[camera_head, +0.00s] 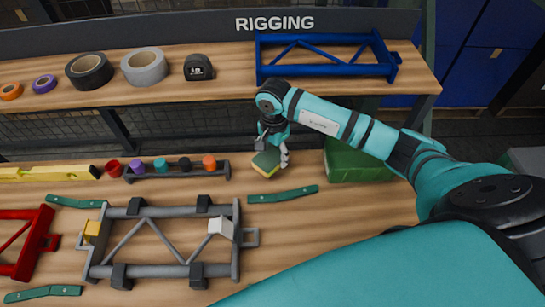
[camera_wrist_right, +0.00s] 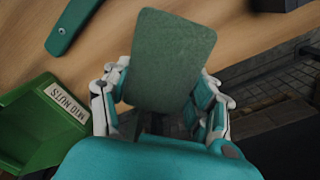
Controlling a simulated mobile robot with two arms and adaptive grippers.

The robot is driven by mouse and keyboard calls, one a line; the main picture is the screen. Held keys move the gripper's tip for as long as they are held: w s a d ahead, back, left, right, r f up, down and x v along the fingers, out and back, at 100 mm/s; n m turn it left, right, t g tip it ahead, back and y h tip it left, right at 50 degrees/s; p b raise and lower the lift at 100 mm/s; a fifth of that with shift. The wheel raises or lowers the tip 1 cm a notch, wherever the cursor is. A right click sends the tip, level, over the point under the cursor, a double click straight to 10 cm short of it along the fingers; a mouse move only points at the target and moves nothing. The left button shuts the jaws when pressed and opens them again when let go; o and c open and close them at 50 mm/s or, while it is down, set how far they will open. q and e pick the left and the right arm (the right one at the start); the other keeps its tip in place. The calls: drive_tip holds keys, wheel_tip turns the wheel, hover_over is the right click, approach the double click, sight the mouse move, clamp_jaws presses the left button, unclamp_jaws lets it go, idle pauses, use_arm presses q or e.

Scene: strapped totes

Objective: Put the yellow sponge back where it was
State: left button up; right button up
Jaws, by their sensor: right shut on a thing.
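The yellow sponge (camera_head: 266,161) has a green scouring face and a thin yellow edge showing in the head view. My right gripper (camera_head: 272,150) is shut on it, over the back part of the workbench. In the right wrist view the sponge's green face (camera_wrist_right: 170,60) stands between the two fingers of the right gripper (camera_wrist_right: 160,105). I cannot tell whether the sponge touches the bench. My left gripper is not in view.
A green bin (camera_head: 352,165), labelled M10 NUTS in the wrist view, stands right of the sponge. A green strap-like bar (camera_head: 283,195) lies in front. A socket rail (camera_head: 178,171) lies left. A grey frame (camera_head: 165,268) lies front left. The shelf (camera_head: 225,75) overhangs behind.

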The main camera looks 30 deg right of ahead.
sight(274, 160)
wheel_tip(274, 160, down, 2)
drive_tip(key=shift+s+f, duration=0.1)
drive_tip(key=shift+f, duration=0.5)
drive_tip(key=o, duration=0.6)
drive_tip(key=shift+f, duration=0.1)
drive_tip(key=o, duration=0.5)
